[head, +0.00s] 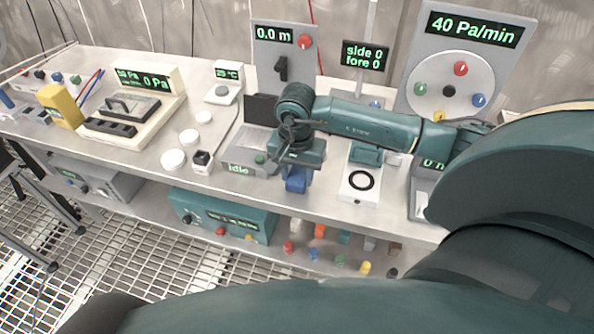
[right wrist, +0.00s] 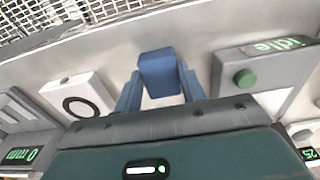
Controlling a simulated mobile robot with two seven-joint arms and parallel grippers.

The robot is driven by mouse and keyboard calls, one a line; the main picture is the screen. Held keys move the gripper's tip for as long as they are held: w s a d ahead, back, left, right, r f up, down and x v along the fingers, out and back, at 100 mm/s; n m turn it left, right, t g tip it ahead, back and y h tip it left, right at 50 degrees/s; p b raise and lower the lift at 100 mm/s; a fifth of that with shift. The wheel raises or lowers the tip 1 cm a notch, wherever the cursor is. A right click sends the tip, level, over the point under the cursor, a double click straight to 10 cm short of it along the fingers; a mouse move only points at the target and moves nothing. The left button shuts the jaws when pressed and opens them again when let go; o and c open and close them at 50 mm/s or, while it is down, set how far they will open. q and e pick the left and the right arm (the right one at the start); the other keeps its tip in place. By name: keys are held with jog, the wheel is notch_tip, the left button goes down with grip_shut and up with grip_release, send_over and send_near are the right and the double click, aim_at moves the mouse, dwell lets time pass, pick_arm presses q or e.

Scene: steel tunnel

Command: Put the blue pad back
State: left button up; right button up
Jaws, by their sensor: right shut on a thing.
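The blue pad (head: 297,180) is a small blue block held in my right gripper (head: 296,172), over the front part of the bench. In the right wrist view, the pad (right wrist: 160,72) sits between the two blue fingers of the right gripper (right wrist: 160,92), which is shut on it. The bench surface shows beyond it; I cannot tell the exact height of the pad above the bench. My left gripper is not in view.
A white plate with a black ring (head: 345,186) lies right of the pad. A grey "idle" box with a green button (head: 232,169) stands left. A "0 mm" device (head: 420,204) is further right. Small coloured pieces (head: 340,261) rest on the lower shelf.

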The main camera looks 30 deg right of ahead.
jog(key=shift+f, duration=0.1)
jog(key=shift+f+b, duration=0.15)
jog(key=shift+b, duration=0.15)
jog(key=o, duration=1)
jog(key=shift+o, duration=0.2)
